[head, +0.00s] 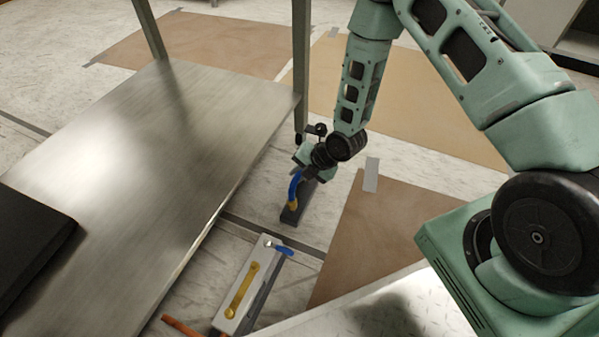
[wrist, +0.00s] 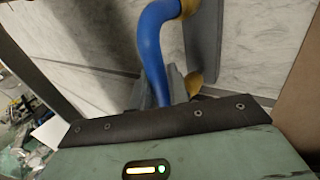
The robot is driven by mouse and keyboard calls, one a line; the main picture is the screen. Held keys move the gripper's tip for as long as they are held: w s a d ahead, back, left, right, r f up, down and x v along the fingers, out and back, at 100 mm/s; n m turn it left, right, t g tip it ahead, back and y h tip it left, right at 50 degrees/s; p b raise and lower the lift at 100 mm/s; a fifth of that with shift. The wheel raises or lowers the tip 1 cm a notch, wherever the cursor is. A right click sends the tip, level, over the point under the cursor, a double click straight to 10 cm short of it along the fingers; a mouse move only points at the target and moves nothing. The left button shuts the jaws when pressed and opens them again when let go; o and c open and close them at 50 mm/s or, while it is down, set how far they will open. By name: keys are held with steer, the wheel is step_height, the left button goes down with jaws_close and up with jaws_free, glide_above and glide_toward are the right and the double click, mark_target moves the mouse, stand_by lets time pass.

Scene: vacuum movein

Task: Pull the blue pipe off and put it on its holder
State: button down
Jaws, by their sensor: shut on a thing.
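The blue pipe (head: 294,187) is curved and has a yellow end at a dark grey block on the floor (head: 297,212); I cannot tell whether that end is still seated. My gripper (head: 308,174) is low beside the table leg and shut on the pipe. In the wrist view the blue pipe (wrist: 150,45) runs from a yellow collar at the top down between the grey fingers (wrist: 160,92). A second yellow part shows just behind the fingers. The pipe's lower end is hidden by my gripper's body. I cannot tell which thing is the pipe's holder.
A light box (head: 234,312) with a yellow pipe (head: 241,290) and a small blue part (head: 283,250) lies nearer on the floor. A metal table (head: 150,170) stands at left, its leg (head: 301,70) close behind my gripper. Brown sheets (head: 375,225) lie right.

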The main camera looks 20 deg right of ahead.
steer(key=shift+f+b, duration=0.4)
steer(key=shift+f, duration=0.45)
stand_by(0.8)
steer(key=shift+f, duration=0.35)
steer(key=c, duration=1.3)
jaws_free()
steer(key=shift+o, duration=0.2)
steer(key=p+v, duration=0.8)
steer(key=v, duration=0.9)
steer(key=shift+r+p, duration=0.2)
steer(key=shift+p, duration=0.2)
